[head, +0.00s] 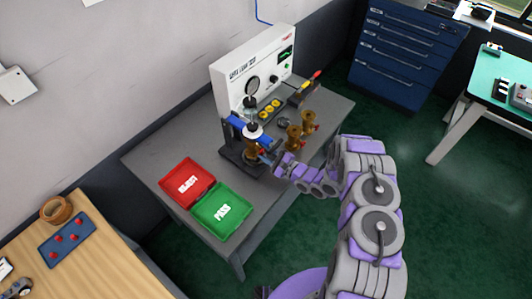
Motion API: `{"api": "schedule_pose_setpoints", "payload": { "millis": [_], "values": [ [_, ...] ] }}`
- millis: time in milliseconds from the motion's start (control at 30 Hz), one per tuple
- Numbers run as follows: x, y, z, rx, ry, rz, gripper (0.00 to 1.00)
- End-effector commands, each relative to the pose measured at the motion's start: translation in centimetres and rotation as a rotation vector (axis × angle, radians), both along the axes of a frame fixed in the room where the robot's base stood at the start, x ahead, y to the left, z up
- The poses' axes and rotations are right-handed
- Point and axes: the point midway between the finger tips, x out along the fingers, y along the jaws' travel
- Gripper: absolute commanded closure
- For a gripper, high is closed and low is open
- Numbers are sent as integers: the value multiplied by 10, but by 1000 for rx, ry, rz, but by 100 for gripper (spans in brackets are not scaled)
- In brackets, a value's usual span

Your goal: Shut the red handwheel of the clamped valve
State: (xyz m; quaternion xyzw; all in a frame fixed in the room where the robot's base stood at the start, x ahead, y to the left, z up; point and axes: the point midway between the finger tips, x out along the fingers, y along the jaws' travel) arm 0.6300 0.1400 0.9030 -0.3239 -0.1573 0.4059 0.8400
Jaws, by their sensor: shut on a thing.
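The clamped valve (252,150) is a brass body standing upright in the blue and dark clamp of the test rig, at the middle of the table. My gripper (269,161) reaches in from the right, at the lower right side of this valve. Its fingers are closed at the place where the valve's red handwheel sits, and they hide most of the wheel. The wheel's turn position is too small and covered to tell.
Two more brass valves (294,136) (308,123) with red wheels stand close right of the clamp, near my forearm. A white test panel (262,62) rises behind. A red REJECT tray (187,183) and a green PASS tray (222,210) lie front left. The table's right front edge is near my arm.

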Motion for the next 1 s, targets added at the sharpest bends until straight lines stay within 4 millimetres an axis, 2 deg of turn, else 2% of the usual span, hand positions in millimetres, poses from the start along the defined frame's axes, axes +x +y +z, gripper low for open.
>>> {"api": "schedule_pose_setpoints", "payload": {
  "millis": [200,500,1000],
  "values": [
    [-1,-2,-4,104,143,-6,95],
    [-2,-1,-5,201,267,-6,95],
    [-2,0,-5,236,313,-4,95]
  ]
}}
